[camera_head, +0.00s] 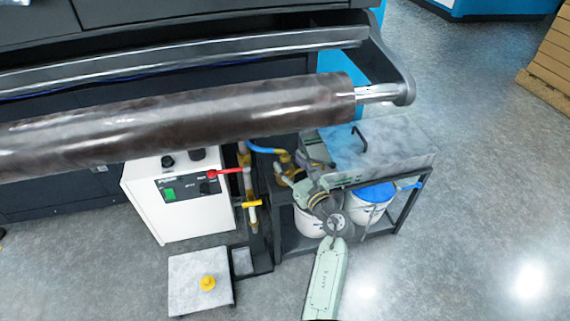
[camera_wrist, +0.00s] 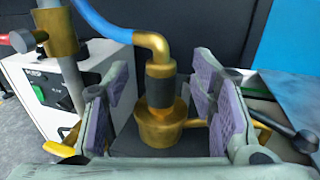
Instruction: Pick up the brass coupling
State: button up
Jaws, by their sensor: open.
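A brass coupling (camera_wrist: 160,132) with a black band stands upright between the fingers of my gripper (camera_wrist: 160,88) in the wrist view. A brass elbow on its top joins a blue hose (camera_wrist: 105,20). The purple-padded fingers are open, one on each side, with visible gaps to the coupling. In the head view, brass fittings (camera_head: 283,158) show at the end of the blue hose (camera_head: 264,149), beside my gripper. My gripper partly covers this area there, and the fingertips are hard to make out.
A white control box (camera_head: 178,200) with a red-handled valve (camera_head: 226,171) stands to the left. A cart (camera_head: 395,222) with white buckets is to the right. The large dark roller (camera_head: 180,117) hangs above. A yellow piece (camera_head: 208,282) rests on a grey slab (camera_head: 190,300).

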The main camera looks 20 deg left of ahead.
aim_at(288, 161)
jog(key=x, duration=0.3)
jog(key=shift+w+a+f, duration=0.1)
jog(key=shift+w+a, duration=0.1)
jog(key=shift+w, duration=0.05)
grip_shut()
dwell(0.5)
